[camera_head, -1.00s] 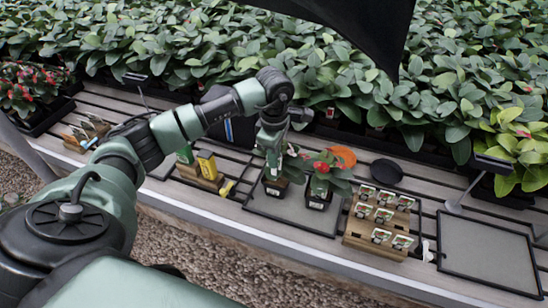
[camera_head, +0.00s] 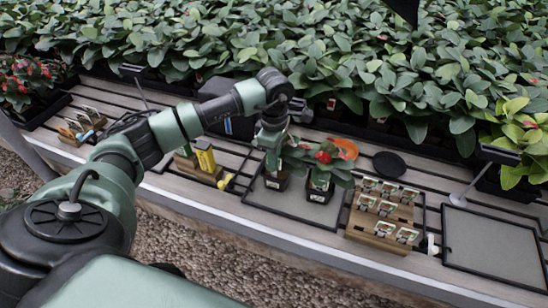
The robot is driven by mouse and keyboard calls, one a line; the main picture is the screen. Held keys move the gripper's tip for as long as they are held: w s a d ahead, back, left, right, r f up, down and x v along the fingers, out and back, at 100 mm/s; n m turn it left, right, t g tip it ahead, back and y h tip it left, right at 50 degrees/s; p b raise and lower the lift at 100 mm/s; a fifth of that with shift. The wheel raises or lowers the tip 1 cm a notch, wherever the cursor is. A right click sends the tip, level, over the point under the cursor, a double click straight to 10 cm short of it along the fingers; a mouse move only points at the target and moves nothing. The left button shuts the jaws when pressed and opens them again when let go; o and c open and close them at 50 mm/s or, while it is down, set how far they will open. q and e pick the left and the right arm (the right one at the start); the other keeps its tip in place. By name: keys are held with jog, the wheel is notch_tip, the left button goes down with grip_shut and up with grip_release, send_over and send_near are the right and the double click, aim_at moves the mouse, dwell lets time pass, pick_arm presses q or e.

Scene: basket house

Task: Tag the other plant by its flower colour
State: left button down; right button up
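Two small potted plants stand side by side on a grey mat (camera_head: 251,194). The right plant (camera_head: 327,168) has red flowers and a dark pot with a white label. The left plant (camera_head: 277,181) is under my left gripper (camera_head: 271,158), which points down at it; leaves and the gripper cover its top, so I cannot see its flower colour. The gripper's fingers are too hidden to tell whether they hold anything. A stepped wooden rack (camera_head: 353,222) to the right holds several picture tags (camera_head: 384,229). My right gripper is not in view.
An orange disc (camera_head: 346,147) and a black round dish (camera_head: 389,164) lie behind the plants. A yellow item (camera_head: 205,157) stands in a wooden holder at left. An empty grey tray (camera_head: 490,246) is at right. Dense foliage fills the back.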

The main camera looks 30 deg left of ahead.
pick_arm(q)
jog(key=shift+f+b, duration=1.55)
jog(key=shift+f, duration=0.25)
jog(key=c, duration=1.5)
grip_release()
jog(key=shift+c, duration=0.2)
jog(key=shift+r, duration=0.15)
